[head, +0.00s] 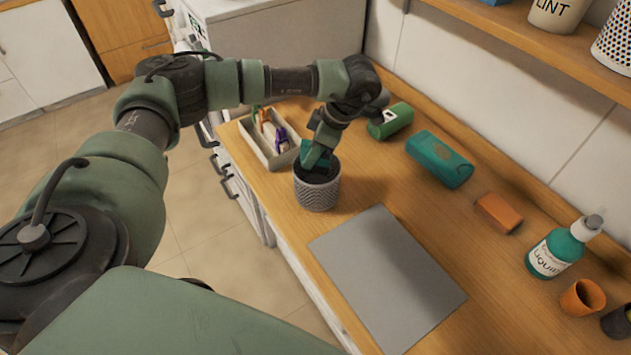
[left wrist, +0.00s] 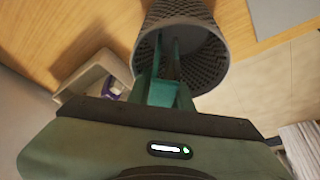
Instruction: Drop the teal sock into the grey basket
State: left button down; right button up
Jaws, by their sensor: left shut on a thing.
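The grey basket (head: 317,194) is a round, patterned cup standing upright on the wooden counter. My left gripper (head: 316,160) points down at its mouth, shut on the teal sock (head: 322,150). In the left wrist view the sock (left wrist: 161,93) lies between the fingers, and the fingertips (left wrist: 168,55) reach over the mouth of the basket (left wrist: 208,75). The sock's lower end is partly hidden by the fingers and rim, so I cannot tell how far it is inside. My right gripper is in neither view.
A divided tray (head: 262,150) with clothespins stands just left of the basket. A grey mat (head: 385,280) lies in front.

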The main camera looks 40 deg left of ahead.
pick_arm(q)
jog(key=shift+s, duration=0.15)
jog(key=c, duration=1.4)
grip_release()
jog(key=shift+o, duration=1.1)
jog(key=b+v, duration=0.2)
jog(key=v, duration=0.4)
jog(key=shift+d+r, duration=0.15)
jog(key=shift+d, duration=0.05)
jog(key=shift+d+r+b, duration=0.2)
jog(key=shift+r+b, duration=0.15)
jog(key=shift+r, duration=0.3)
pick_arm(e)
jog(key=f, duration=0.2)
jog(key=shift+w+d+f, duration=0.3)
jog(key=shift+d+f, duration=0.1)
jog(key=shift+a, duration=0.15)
